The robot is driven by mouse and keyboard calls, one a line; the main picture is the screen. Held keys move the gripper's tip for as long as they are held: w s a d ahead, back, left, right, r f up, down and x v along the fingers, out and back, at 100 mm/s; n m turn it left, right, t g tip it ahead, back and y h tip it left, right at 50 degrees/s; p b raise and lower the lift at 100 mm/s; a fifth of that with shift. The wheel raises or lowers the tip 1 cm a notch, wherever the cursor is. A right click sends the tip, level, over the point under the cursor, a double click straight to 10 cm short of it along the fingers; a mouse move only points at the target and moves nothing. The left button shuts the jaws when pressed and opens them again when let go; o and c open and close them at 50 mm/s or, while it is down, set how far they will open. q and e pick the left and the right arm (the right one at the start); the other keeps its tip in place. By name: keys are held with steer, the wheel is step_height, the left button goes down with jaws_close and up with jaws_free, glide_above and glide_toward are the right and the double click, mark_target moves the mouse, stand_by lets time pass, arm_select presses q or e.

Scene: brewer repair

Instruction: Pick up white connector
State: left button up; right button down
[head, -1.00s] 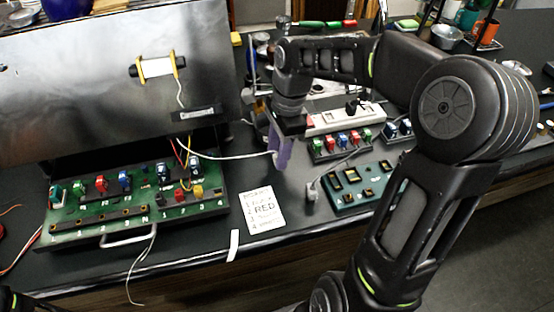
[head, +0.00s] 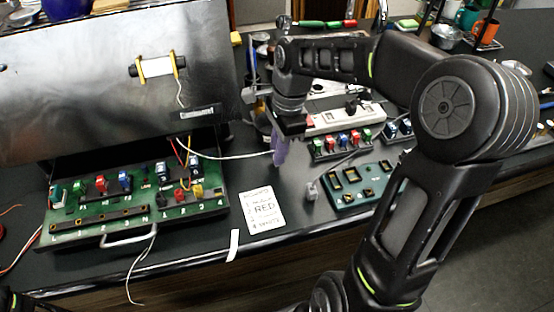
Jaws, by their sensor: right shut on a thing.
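My right gripper (head: 279,158), with purple fingers, reaches down over the dark bench between the open brewer and the coloured switch blocks. It is shut on the white connector at the end of a white cable (head: 235,156). The connector itself is mostly hidden by the fingers. The cable runs left to the green circuit board (head: 95,222) in the brewer's base. My left gripper is not in view; only a bit of my left arm shows at the bottom left corner.
A small grey plug (head: 312,191) lies beside the green module (head: 345,199). A power strip (head: 335,120) and a switch block (head: 342,149) stand behind. The brewer's metal lid (head: 90,90) stands at left.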

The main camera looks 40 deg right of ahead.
step_height(320, 180, up, 10)
stand_by(0.7)
stand_by(0.5)
